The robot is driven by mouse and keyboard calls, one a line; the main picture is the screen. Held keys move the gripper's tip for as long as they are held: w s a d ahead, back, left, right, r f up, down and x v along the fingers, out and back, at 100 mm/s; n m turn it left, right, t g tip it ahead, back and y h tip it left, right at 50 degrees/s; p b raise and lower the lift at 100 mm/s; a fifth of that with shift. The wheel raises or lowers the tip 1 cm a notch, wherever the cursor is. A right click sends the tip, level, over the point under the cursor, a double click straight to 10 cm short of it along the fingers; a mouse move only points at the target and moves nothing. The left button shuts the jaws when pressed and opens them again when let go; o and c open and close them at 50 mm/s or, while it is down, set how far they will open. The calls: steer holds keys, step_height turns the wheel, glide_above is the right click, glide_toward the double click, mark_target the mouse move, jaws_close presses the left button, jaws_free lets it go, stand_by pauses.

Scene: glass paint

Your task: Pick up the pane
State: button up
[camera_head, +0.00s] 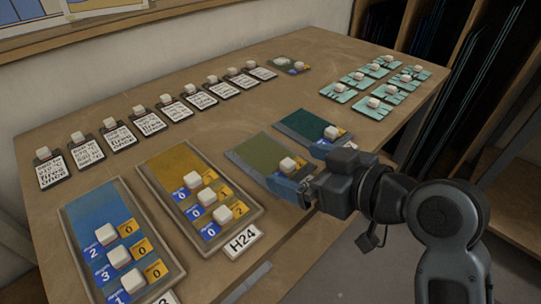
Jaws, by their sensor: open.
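An olive-green pane (258,153) lies flat near the table's front edge, with a white block (288,164) and small blue and yellow tags at its near end. A dark teal pane (300,124) with its own white block (332,132) lies to its right and farther back. My gripper (302,192) is open, at the near end of the olive pane, close to its white block. It partly hides the pane's near corner and tags. I cannot tell whether it touches the pane.
A blue panel (88,222) and an amber panel (168,165) lie in trays at left, bearing white blocks and number tags. An H24 label (242,241) sits by the amber tray. Black-and-white cards (118,138) line the back; teal cards (353,79) cluster at right. The table's middle is clear.

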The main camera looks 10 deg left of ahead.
mark_target(287, 161)
steer(key=shift+x, duration=1.95)
steer(key=shift+w+r, duration=0.1)
steer(key=shift+c, duration=0.3)
steer(key=c, duration=0.8)
steer(key=shift+r, duration=0.1)
steer(key=shift+c, duration=0.2)
